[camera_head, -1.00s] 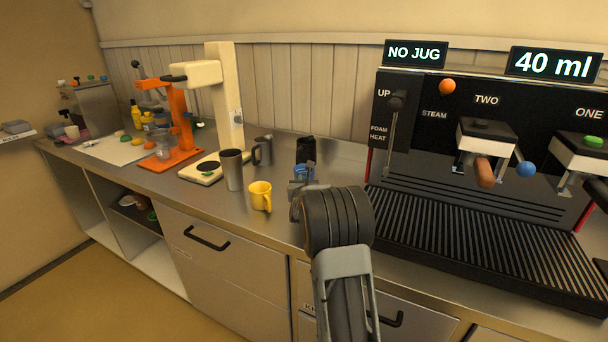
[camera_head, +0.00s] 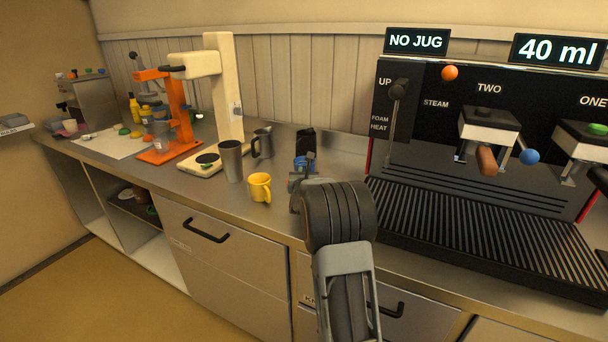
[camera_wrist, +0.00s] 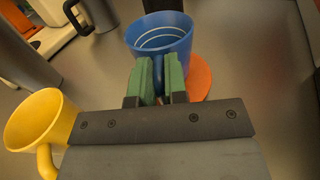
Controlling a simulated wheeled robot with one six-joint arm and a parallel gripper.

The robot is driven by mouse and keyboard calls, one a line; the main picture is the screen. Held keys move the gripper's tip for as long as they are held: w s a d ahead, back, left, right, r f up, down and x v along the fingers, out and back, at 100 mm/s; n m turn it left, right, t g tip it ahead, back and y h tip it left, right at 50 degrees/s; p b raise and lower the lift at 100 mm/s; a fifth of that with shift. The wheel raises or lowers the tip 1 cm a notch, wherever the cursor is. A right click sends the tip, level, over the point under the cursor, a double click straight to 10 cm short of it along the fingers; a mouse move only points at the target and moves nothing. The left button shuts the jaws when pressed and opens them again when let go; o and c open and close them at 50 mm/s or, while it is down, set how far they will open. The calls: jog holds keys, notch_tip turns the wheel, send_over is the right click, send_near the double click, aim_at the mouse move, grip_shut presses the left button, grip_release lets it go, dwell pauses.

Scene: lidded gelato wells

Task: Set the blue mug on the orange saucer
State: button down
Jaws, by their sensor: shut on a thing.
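The blue mug (camera_wrist: 158,36) is upright in the wrist view, its open top facing me. The green pads of my gripper (camera_wrist: 159,84) are shut on its near side, apparently on the handle, which they mostly hide. The orange saucer (camera_wrist: 200,78) shows to the right of and below the mug, partly covered by it. I cannot tell whether the mug touches the saucer or hangs just above it. In the head view the blue mug (camera_head: 300,162) shows behind my gripper (camera_head: 304,178); the saucer is hidden there.
A yellow mug (camera_head: 260,187) stands left of my gripper. A steel tumbler (camera_head: 230,161), a steel jug (camera_head: 263,143) and a black container (camera_head: 306,142) stand nearby. The coffee machine's drip tray (camera_head: 480,225) is at the right. A cream machine (camera_head: 222,100) stands farther left.

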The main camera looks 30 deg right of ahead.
jog(key=shift+f+b, duration=0.35)
jog(key=shift+b, duration=0.3)
jog(key=c, duration=1.1)
grip_release()
jog(key=b+v, duration=0.2)
jog(key=v, duration=1.2)
